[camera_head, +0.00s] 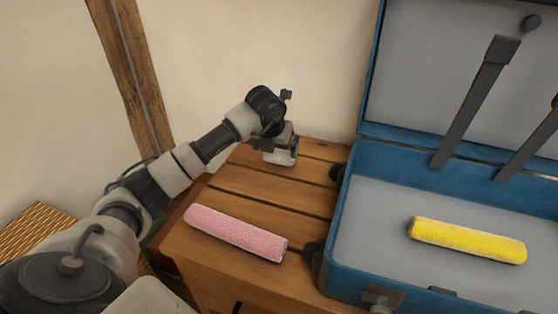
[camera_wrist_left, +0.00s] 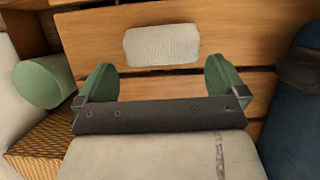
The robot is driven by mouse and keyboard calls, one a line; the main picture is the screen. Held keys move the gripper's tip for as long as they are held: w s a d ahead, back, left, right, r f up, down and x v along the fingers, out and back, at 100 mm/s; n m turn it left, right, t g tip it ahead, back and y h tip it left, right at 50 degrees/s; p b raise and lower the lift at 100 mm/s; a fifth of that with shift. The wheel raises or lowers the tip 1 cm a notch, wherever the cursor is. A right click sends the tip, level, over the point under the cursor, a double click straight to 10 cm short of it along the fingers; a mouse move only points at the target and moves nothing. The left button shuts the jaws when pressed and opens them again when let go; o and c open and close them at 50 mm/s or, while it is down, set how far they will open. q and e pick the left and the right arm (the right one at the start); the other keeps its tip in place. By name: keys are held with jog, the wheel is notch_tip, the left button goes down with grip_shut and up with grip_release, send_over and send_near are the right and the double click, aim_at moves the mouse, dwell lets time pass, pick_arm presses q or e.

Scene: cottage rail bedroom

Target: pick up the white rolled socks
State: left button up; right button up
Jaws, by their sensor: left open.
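The white rolled socks (camera_wrist_left: 162,45) lie on the wooden slatted top and show as a pale, ribbed, rounded block in the left wrist view. In the head view the socks (camera_head: 279,159) show only partly, at the back of the top, below my left gripper (camera_head: 281,143), which hides the rest. My left gripper (camera_wrist_left: 161,80) is open and empty in the wrist view, its two green fingertips apart. The socks appear ahead of the fingertips, roughly centred across the gap. I cannot tell the exact height between them. My right gripper is not in view.
A pink roll (camera_head: 235,233) lies on the near part of the wooden top (camera_head: 265,187). A blue open suitcase (camera_head: 340,243) stands to the right, with a yellow roll (camera_head: 467,240) inside. A pale green cylinder (camera_wrist_left: 42,82) is at left in the wrist view. A wall is behind.

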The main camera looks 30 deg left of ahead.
aim_at(278, 152)
pick_arm(q)
jog(key=b+x, duration=0.1)
jog(key=x, duration=0.3)
jog(key=shift+w+d+f+b, duration=0.1)
jog(key=shift+f+b, duration=0.05)
jog(key=shift+b, duration=0.2)
jog(key=shift+c, duration=0.3)
jog(key=c, duration=0.6)
jog(key=shift+o, duration=0.2)
